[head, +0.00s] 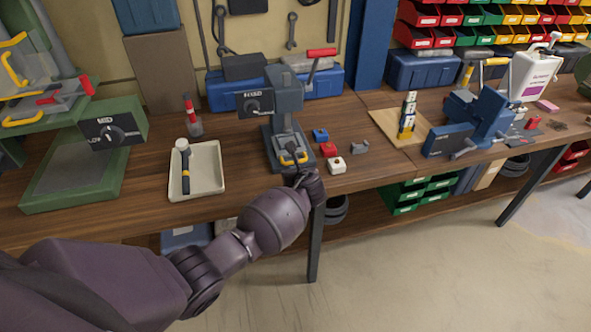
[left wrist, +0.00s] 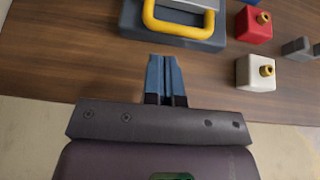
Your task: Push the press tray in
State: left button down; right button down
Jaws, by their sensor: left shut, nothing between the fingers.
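The grey-blue press (head: 283,92) stands on the bench, with a dial on its front and a red-handled lever on top. Its press tray has a yellow handle (head: 293,158) at the front; in the left wrist view the yellow handle (left wrist: 180,32) lies over the dark base (left wrist: 131,20). My left gripper (head: 297,174) is just in front of the handle at the bench edge, largely hidden by my own wrist. In the left wrist view its blue fingers (left wrist: 165,62) are shut and empty, their tips a little short of the handle. My right gripper is out of view.
Right of the press are a blue block (head: 320,134), a red block (head: 329,149) and a white block (head: 336,165), close to my gripper. A cream tray (head: 216,178) holding a tool lies left. A green press (head: 80,170) stands further left.

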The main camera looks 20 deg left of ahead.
pick_arm(q)
jog(key=s+d+r+n+t+h+p, duration=0.1)
jog(key=s+d+r+n+t+h, duration=0.35)
jog(key=d+r+n, duration=0.65)
jog(key=s+a+f+n+g, duration=0.1)
jog(key=s+a+f+n, duration=0.4)
jog(key=s, duration=0.5)
jog(key=s+a+f+n+g+h, duration=0.1)
jog(key=s+a+f+n, duration=0.4)
jog(key=s, duration=0.6)
jog(key=s+a+f+n+g+h, duration=0.1)
jog(key=s+a+f+n, duration=0.3)
jog(key=s, duration=0.7)
jog(key=a+n, duration=0.2)
jog(key=n, duration=0.1)
jog(key=shift+s+a+f+b, duration=0.15)
jog(key=shift+a+f+b, duration=0.05)
jog(key=shift+f+b, duration=0.2)
jog(key=shift+h, duration=0.25)
